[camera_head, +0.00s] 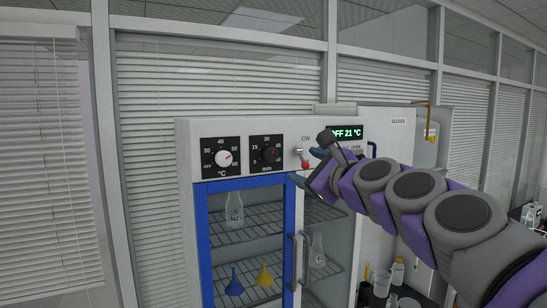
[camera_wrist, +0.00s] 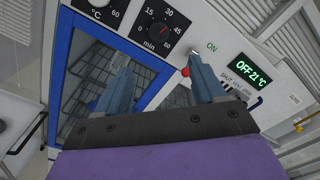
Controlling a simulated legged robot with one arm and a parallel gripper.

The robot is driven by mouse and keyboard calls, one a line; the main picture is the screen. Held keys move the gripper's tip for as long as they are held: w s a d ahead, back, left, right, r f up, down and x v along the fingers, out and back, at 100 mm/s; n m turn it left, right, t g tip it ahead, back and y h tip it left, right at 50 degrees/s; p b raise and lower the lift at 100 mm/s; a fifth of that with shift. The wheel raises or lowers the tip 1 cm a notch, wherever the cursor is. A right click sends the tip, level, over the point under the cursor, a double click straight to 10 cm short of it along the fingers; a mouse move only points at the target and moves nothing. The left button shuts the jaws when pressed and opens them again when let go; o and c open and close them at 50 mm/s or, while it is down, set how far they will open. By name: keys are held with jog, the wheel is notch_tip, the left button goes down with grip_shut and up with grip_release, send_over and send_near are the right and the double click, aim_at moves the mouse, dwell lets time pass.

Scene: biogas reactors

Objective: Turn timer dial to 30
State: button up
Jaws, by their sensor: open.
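The timer dial (camera_head: 268,154) is a black knob on a black square plate marked "min", on the front panel of a white cabinet. A small red mark shows on the right side of its knob, near the 45 side; the exact setting is too small to read. The timer dial also shows at the top of the wrist view (camera_wrist: 160,30). My gripper (camera_head: 311,166) is to the right of the timer dial in the head view, near the switch. In the wrist view, my gripper (camera_wrist: 160,64) has its two blue-grey fingers apart, with nothing between them, below the dial.
A temperature dial (camera_head: 223,158) with a white knob is left of the timer. A red-tipped switch (camera_head: 305,164) under "ON" and a display (camera_head: 346,133) reading "OFF 21 °C" are to the right. Below is a blue-framed glass door (camera_head: 203,240) with a handle, shelves, flasks and yellow and blue funnels.

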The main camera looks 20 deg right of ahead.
aim_at(272, 155)
jog(key=w, duration=0.5)
jog(key=w+p, duration=0.1)
jog(key=w, duration=1)
jog(key=shift+w+a, duration=0.1)
jog(key=shift+a, duration=0.3)
jog(key=shift+f, duration=0.1)
jog(key=c, duration=1.1)
jog(key=shift+o, duration=0.2)
jog(key=shift+n, duration=1.7)
jog(key=shift+f, duration=0.1)
jog(key=o, duration=1.1)
jog(key=shift+c, duration=0.2)
jog(key=s+b, duration=0.1)
jog(key=s, duration=1.6)
jog(key=shift+s+d+b, duration=0.15)
jog(key=shift+d+b, duration=0.15)
jog(key=shift+d, duration=0.05)
